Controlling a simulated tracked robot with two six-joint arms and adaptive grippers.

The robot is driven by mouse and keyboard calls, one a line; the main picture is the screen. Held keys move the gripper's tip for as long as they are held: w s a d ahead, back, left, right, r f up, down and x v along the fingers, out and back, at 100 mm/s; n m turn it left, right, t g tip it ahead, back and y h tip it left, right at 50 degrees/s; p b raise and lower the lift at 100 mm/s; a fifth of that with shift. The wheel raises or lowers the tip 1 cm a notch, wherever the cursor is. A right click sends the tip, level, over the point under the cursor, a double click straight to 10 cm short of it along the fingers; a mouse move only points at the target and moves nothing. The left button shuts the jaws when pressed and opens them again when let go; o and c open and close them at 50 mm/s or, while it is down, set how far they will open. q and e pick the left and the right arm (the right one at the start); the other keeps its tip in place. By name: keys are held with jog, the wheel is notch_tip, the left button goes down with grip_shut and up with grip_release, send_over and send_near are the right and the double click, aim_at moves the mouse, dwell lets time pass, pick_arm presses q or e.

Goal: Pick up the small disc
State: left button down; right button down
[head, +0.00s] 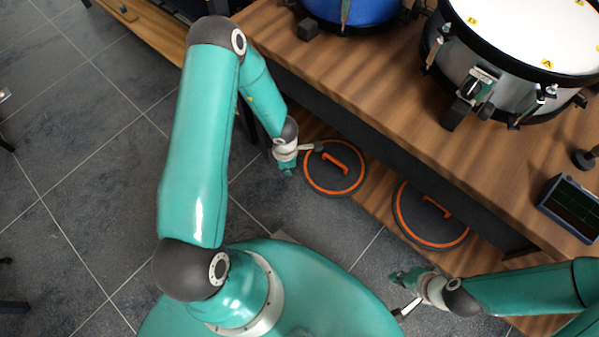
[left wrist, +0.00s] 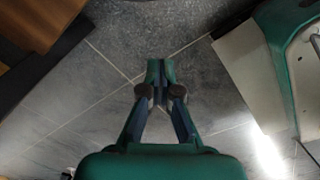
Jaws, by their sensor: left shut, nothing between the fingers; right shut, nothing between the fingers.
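Two dark grey discs with orange rims and orange handles lie on the low wooden shelf under the tabletop. The left one (head: 320,176) looks smaller in the head view and is fully in sight. The right one (head: 415,222) looks larger, and the tabletop edge hides part of it. My left gripper (head: 287,171) is just left of the smaller disc, apart from it, shut and empty. In the left wrist view its fingertips (left wrist: 160,66) meet over grey floor tiles. My right gripper (head: 398,276) is shut and empty, below and left of the larger disc.
A wooden table (head: 370,75) overhangs the low shelf (head: 375,200). On it stand a white-topped drum (head: 530,35), a blue drum (head: 350,10) and a small screen device (head: 571,208). Tiled floor (head: 80,150) is open at left.

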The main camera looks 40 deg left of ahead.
pick_arm(q)
jog(key=w+d+f+n+b, duration=0.1)
jog(key=w+f+b, duration=0.2)
jog(key=f, duration=0.6)
jog(key=shift+w+d+f+n+b, duration=0.3)
jog(key=shift+f+n+b, duration=0.1)
jog(key=shift+b, duration=0.7)
jog(key=shift+w+d+r+p, duration=0.25)
jog(key=shift+w+d+p, duration=0.4)
jog(key=shift+p, duration=0.55)
jog(key=shift+w, duration=0.35)
jog(key=shift+w+d+f, duration=0.1)
jog(key=shift+f, duration=0.1)
